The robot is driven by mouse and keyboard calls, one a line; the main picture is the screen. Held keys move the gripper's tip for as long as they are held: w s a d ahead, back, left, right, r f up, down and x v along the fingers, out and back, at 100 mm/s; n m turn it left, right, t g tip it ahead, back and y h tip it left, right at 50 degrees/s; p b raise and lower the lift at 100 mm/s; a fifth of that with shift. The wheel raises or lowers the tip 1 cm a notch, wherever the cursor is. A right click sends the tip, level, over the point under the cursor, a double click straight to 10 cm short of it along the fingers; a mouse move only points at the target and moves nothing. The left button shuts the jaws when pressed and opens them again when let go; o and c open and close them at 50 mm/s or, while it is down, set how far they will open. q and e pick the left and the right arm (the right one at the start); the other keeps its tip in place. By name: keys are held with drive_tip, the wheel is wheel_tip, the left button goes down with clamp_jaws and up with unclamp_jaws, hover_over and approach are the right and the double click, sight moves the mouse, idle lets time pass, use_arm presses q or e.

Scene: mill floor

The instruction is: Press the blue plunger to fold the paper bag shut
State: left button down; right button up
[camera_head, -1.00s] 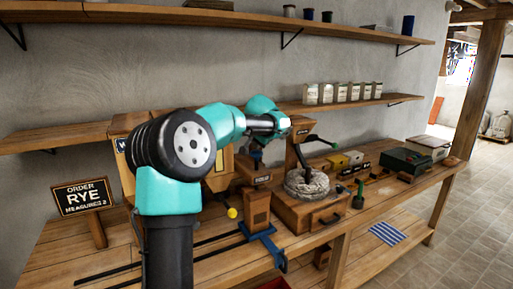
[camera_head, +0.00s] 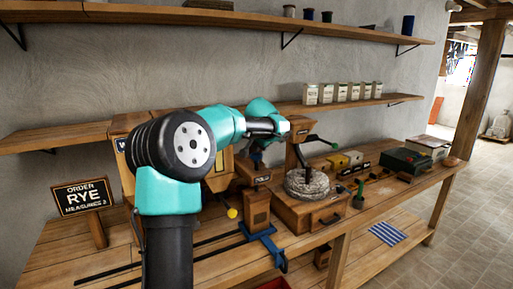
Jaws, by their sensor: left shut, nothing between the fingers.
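My left arm rises in front of the bench, and its wrist reaches over a wooden machine. My left gripper (camera_head: 257,162) points down there, shut and empty, small and partly hidden by my arm. A brown block-like paper bag (camera_head: 257,208) stands upright on a blue carriage (camera_head: 262,240), below the gripper. The blue plunger cannot be told apart clearly; dark blue shows close to the gripper, and I cannot tell whether they touch. My right gripper is not in view.
A round millstone (camera_head: 307,184) on a wooden box stands right of the bag. An order sign (camera_head: 83,197) reads RYE at the left. Dark rails (camera_head: 165,257) run along the bench. A green box (camera_head: 405,160) lies farther right. Shelves line the wall.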

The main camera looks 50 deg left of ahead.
use_arm(q)
drive_tip(key=shift+f, duration=0.6)
idle(0.5)
idle(0.3)
drive_tip(key=shift+r, duration=2.55)
drive_tip(key=shift+r, duration=2.5)
